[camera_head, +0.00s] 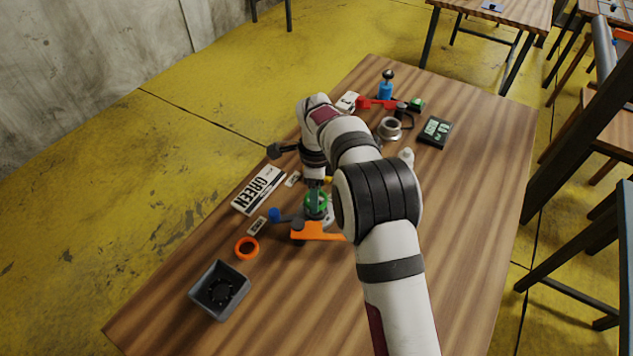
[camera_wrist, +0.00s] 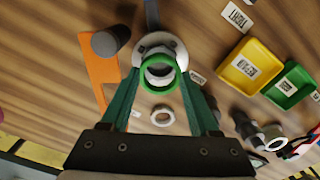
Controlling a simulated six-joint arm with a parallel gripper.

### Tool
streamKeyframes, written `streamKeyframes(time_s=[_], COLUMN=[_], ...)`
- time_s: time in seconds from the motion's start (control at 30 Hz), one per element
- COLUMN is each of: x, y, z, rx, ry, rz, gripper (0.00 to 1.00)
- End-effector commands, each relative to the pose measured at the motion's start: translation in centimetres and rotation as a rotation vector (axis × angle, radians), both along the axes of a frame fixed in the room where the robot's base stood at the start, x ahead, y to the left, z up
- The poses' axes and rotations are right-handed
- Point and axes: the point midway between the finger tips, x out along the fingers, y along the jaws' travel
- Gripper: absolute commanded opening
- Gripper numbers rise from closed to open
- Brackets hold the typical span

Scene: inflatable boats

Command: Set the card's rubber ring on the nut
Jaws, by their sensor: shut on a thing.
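The white card (camera_head: 260,189) reads GREEN and lies at the table's left edge. My gripper (camera_head: 315,187) points down and is shut on a green rubber ring (camera_head: 316,205). In the wrist view the green ring (camera_wrist: 148,82) sits between the two green-tinted fingers, tilted to the view. A pale round flanged part (camera_wrist: 178,48), seemingly the nut on the orange-handled valve (camera_head: 318,232), shows behind and inside the ring. The ring overlaps it in the picture; I cannot tell whether they touch. In the head view the ring and fingers hide much of that part.
An orange ring (camera_head: 247,248) and a dark square bin (camera_head: 219,291) with black contents lie front left. A red-handled valve (camera_head: 375,103), a silver round part (camera_head: 389,128) and a black display (camera_head: 435,132) stand farther back. The wrist view shows a yellow tray (camera_wrist: 232,73) and a green tray (camera_wrist: 277,96).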

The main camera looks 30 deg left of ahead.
Motion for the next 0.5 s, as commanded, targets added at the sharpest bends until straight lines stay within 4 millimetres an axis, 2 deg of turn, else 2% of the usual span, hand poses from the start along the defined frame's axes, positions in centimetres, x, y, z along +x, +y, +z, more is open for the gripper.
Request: streamKeyframes(time_s=[0.2,0.5], x=[0.0,0.0], y=[0.0,0.0], z=[-1.4,-1.6], rx=[0.0,0.0], ry=[0.001,0.0], rz=[-0.001,-0.001], gripper=[0.1,0.1])
